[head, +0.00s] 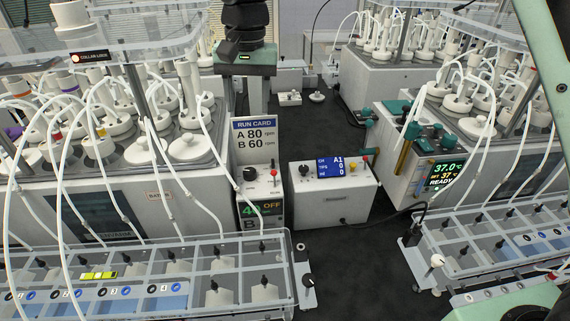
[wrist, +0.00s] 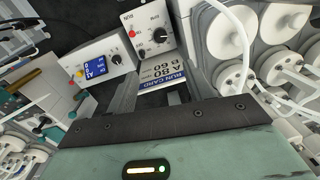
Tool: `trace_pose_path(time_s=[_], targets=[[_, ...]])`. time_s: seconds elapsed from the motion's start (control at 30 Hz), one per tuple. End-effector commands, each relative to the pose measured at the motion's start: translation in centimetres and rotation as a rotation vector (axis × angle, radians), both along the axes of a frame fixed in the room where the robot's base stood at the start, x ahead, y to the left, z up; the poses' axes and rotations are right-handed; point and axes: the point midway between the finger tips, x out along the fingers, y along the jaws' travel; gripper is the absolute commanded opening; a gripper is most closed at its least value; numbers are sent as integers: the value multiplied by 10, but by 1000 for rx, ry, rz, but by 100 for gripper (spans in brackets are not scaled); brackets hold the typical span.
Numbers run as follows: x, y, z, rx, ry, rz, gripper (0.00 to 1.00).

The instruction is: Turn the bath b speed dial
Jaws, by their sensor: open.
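A white control box with a round black dial (head: 250,173) stands at the middle, between the left bath and the blue-screen box. The dial also shows in the wrist view (wrist: 160,36), beside a red button (wrist: 130,33). My gripper (head: 254,105) hangs above and behind the run card in the head view; its fingertips are hard to make out there. In the wrist view my gripper (wrist: 157,72) is open and empty, short of the dial and apart from it.
A run card (head: 254,140) reads A 80, B 60 rpm. A white box with a blue screen (head: 332,167) stands right of the dial. Bottle racks with looping white tubes and a clear-lidded tray (head: 145,275) crowd the left. Dark bench is free in the middle.

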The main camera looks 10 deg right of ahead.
Motion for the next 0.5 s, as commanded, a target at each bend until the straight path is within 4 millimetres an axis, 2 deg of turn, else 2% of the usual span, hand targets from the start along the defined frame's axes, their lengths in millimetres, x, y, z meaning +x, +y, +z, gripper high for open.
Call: trace_pose_path(time_s=[0.07, 0.23, 0.5], targets=[[-2, 6, -2, 0, 1, -7, 52], [-2, 7, -18, -1, 4, -11, 52], [-2, 9, -72, -2, 7, -9, 52]])
